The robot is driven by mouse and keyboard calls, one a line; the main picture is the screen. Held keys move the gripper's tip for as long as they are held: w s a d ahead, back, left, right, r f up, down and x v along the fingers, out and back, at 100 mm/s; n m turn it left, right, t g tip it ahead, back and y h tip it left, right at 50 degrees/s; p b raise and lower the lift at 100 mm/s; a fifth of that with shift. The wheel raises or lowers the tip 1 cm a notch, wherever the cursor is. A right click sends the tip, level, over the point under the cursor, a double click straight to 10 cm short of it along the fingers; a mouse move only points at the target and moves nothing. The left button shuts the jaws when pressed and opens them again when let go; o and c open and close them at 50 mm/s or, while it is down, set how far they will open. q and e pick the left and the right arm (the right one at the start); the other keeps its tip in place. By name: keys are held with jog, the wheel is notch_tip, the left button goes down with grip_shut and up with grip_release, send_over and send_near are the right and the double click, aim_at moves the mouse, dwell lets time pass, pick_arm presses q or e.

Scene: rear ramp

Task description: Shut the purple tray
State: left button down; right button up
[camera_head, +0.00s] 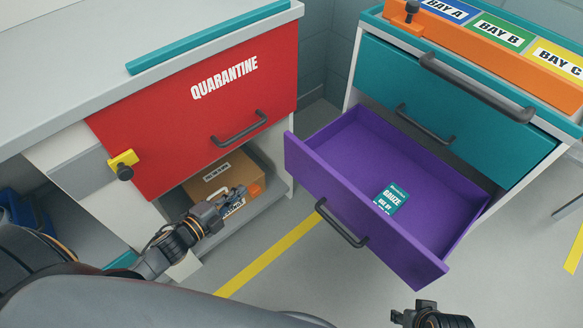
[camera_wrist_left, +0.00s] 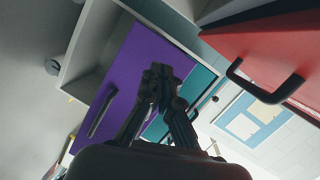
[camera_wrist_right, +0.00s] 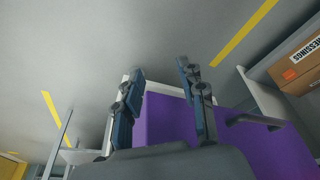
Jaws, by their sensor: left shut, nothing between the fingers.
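The purple tray (camera_head: 400,155) stands pulled out of the white cabinet, below the teal drawer (camera_head: 455,95). Its dark bar handle (camera_head: 340,225) is on the front panel, and a teal gauze packet (camera_head: 392,197) lies inside. My left gripper (camera_head: 236,198) is shut and empty, left of the tray front and apart from it. It also shows in the left wrist view (camera_wrist_left: 162,74), with the purple front (camera_wrist_left: 125,65) beyond. My right gripper (camera_head: 430,306) is at the bottom edge, below the tray's near right corner. The right wrist view shows its fingers (camera_wrist_right: 158,78) spread and empty beside the purple front (camera_wrist_right: 240,140).
A red quarantine panel (camera_head: 205,110) with a handle is at left, above a cardboard box (camera_head: 222,180) on an open shelf. The grey floor before the tray is clear.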

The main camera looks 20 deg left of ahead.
pick_arm(q)
jog(key=d+r+m+h+b, duration=0.3)
jog(key=d+r+m+h, duration=0.1)
jog(key=r+m, duration=0.15)
pick_arm(e)
jog(key=v, duration=0.5)
pick_arm(q)
send_near(300, 149)
jog(key=shift+t, duration=0.3)
jog(key=x, duration=0.2)
jog(key=b+x, duration=0.1)
jog(key=x, duration=0.2)
jog(key=shift+w+d+f, duration=0.2)
jog(key=shift+w+f, duration=0.05)
jog(key=shift+f, duration=0.05)
jog(key=shift+w+d, duration=0.4)
jog(key=shift+w, duration=0.2)
pick_arm(e)
jog(key=w+a+r+t+y, duration=0.1)
jog(key=w+a+r+t, duration=0.1)
jog(key=w+t, duration=0.2)
jog(key=w, duration=0.3)
jog(key=shift+r, duration=0.1)
